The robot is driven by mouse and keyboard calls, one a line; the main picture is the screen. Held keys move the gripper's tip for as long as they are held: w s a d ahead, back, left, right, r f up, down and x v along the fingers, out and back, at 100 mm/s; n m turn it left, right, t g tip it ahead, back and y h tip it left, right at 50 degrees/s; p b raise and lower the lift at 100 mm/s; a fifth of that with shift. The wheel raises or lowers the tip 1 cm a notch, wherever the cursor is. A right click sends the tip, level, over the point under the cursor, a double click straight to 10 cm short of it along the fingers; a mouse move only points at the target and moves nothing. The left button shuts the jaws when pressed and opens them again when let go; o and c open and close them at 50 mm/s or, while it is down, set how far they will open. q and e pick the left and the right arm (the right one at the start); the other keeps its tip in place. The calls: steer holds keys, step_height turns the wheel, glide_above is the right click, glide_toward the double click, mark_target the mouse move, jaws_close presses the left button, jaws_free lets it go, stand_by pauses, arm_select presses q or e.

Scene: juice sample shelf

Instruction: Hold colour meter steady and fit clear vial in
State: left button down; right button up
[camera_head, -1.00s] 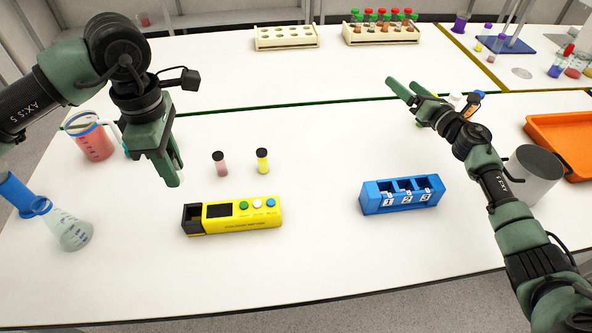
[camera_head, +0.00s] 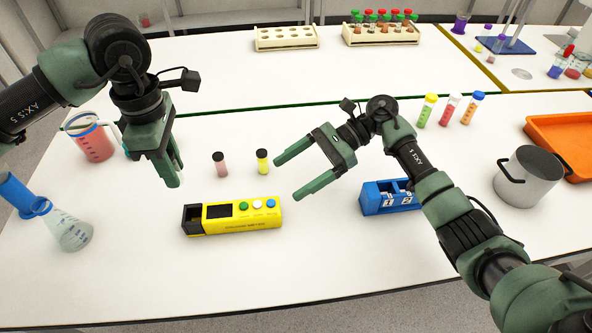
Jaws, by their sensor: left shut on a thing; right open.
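The yellow colour meter (camera_head: 240,217) lies on the white table left of centre, with a dark screen, three coloured buttons and an open black slot at its left end. My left gripper (camera_head: 176,182) is above and just behind that slot end, apart from the meter, pointing down. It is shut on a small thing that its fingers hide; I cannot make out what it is. I see no clear vial standing free. My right gripper (camera_head: 284,177) is open and empty, right of the meter and above the table, its fingers pointing left.
A pinkish vial (camera_head: 220,164) and a yellow vial (camera_head: 262,161) stand behind the meter. A blue numbered rack (camera_head: 375,200) is partly hidden by my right arm. A jug (camera_head: 95,144) and flask (camera_head: 70,232) stand left, a pot (camera_head: 529,178) right. The table's front strip is clear.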

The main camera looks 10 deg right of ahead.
steer(key=x, duration=1.1)
steer(key=shift+s+a+f, duration=0.1)
steer(key=shift+a+f, duration=0.15)
steer(key=shift+a, duration=0.05)
jaws_close()
arm_select(q)
steer(key=n, duration=0.1)
glide_toward(187, 207)
steer(key=s+d, duration=0.2)
steer(key=s, duration=0.2)
arm_select(e)
steer(key=shift+s+d+f, duration=0.1)
arm_select(q)
steer(key=shift+n, duration=0.3)
steer(key=shift+w+a+f, duration=0.1)
steer(key=shift+w+f, duration=0.05)
steer(key=shift+f, duration=1.1)
steer(key=shift+w+a+f, duration=0.1)
steer(key=shift+f, duration=1.15)
arm_select(e)
steer(key=shift+f, duration=0.1)
